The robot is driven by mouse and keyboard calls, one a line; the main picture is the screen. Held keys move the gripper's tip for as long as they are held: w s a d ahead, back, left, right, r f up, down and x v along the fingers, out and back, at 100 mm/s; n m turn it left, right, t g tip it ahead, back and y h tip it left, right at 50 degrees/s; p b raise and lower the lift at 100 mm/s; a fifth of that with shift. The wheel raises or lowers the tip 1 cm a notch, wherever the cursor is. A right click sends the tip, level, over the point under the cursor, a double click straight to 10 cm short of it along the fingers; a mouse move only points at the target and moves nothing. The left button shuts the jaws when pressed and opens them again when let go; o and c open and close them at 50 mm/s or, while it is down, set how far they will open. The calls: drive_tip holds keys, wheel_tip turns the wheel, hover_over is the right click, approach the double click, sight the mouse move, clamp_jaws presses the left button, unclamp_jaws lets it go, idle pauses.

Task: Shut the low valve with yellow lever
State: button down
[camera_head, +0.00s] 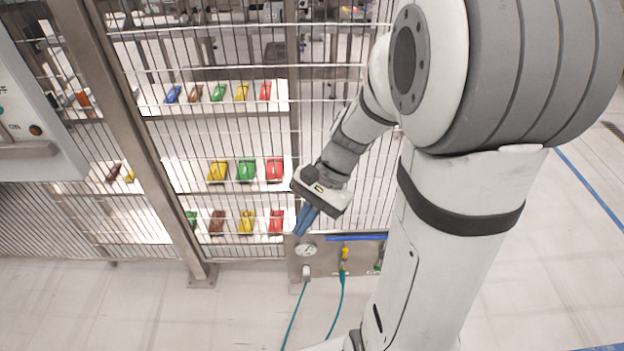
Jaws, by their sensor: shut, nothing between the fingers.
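The low valve with the yellow lever (344,254) sits on a metal panel (324,269) low at the fence, just left of my arm. A teal hose hangs from below it. The lever is small here, and I cannot tell its exact angle. My gripper (304,222) has blue fingers and points down and left. It is shut and empty, and in the picture it is above and left of the valve, over the panel's upper left part. I cannot tell its distance from the panel.
A round gauge (306,249) is left of the valve, and a blue bar (356,237) runs above it. Wire fencing (215,130) with a steel post (140,140) closes off shelves of coloured items. Teal hoses (294,318) trail onto the pale floor (130,310), which is otherwise open.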

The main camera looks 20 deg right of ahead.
sight(343, 259)
drive_tip(key=w+d+f+m+t+y+b, duration=0.25)
drive_tip(key=w+f+m+b, duration=0.2)
drive_tip(key=f+m, duration=0.35)
drive_tip(key=w+d+f+m+t+y+b, duration=0.2)
drive_tip(key=w+f+m+t+y+b, duration=0.25)
drive_tip(key=f, duration=0.65)
drive_tip(key=w+d+f+m+t+y+b, duration=0.1)
drive_tip(key=w+d+f+m+y+b, duration=0.1)
drive_tip(key=w+f+m, duration=0.5)
drive_tip(key=s+d+f+m+t+h+b, duration=0.1)
drive_tip(key=d+f+m+t+h+b, duration=0.1)
drive_tip(key=f+m, duration=0.5)
drive_tip(key=s+d+f+m+t+h+b, duration=0.2)
drive_tip(key=d+f+m+t+h, duration=0.3)
drive_tip(key=f, duration=0.9)
drive_tip(key=s+d+f+m+t+h+b, duration=0.2)
drive_tip(key=d+f+m, duration=0.4)
drive_tip(key=f+m, duration=0.3)
wheel_tip(343, 259, down, 2)
drive_tip(key=t+h+b, duration=0.1)
drive_tip(key=t, duration=0.1)
drive_tip(key=shift+t+h, duration=0.3)
drive_tip(key=shift+m, duration=0.25)
drive_tip(key=b+x, duration=0.3)
drive_tip(key=x, duration=0.7)
drive_tip(key=shift+s+d+b, duration=0.2)
drive_tip(key=shift+d+b, duration=0.25)
drive_tip(key=shift+d, duration=1.6)
